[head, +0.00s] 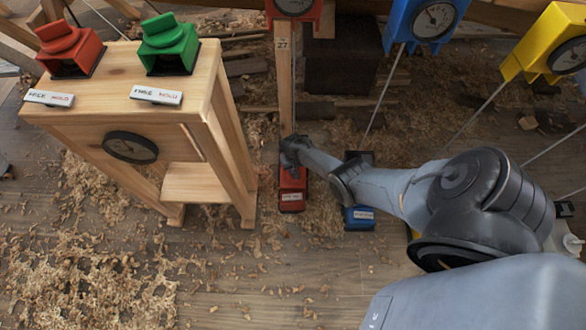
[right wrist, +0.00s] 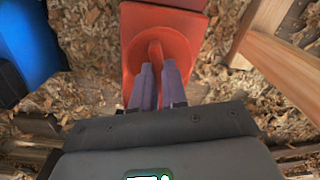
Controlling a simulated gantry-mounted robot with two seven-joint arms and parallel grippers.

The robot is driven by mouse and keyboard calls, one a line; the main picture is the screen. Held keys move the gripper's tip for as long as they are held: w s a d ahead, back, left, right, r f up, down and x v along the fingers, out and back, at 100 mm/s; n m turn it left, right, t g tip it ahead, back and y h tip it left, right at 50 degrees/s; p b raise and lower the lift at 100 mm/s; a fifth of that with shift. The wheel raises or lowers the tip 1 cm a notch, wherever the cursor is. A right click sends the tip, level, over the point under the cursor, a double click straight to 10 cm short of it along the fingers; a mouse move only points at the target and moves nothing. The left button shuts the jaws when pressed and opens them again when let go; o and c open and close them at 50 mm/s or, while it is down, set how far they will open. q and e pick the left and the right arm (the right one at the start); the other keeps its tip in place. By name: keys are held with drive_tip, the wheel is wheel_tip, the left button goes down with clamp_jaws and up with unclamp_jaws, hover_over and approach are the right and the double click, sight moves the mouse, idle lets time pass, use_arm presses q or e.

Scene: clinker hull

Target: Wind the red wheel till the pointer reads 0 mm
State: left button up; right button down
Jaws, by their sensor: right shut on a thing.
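The red wheel (right wrist: 160,50), a round knob with a raised grip on a red base, shows in the right wrist view. In the head view its red base (head: 291,190) stands on the floor at the foot of a wooden post, and my gripper hides most of the wheel. My right gripper (head: 291,160) is shut on the wheel's raised grip, with its two fingers (right wrist: 159,80) on either side. A red-framed gauge (head: 295,6) above the post is cut off by the top edge; its reading is too small to tell. My left gripper is not in view.
A blue base (head: 360,217) is right of the wheel. Blue (head: 432,20) and yellow (head: 560,48) gauges hang above. Shavings cover the floor.

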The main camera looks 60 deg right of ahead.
drive_tip(key=shift+m, duration=0.3)
drive_tip(key=m, duration=0.2)
drive_tip(key=shift+m, duration=0.3)
drive_tip(key=m, duration=0.3)
drive_tip(key=shift+m, duration=0.3)
drive_tip(key=m, duration=0.3)
drive_tip(key=shift+m, duration=2)
drive_tip(key=c, duration=1.2)
unclamp_jaws()
drive_tip(key=shift+o, duration=0.2)
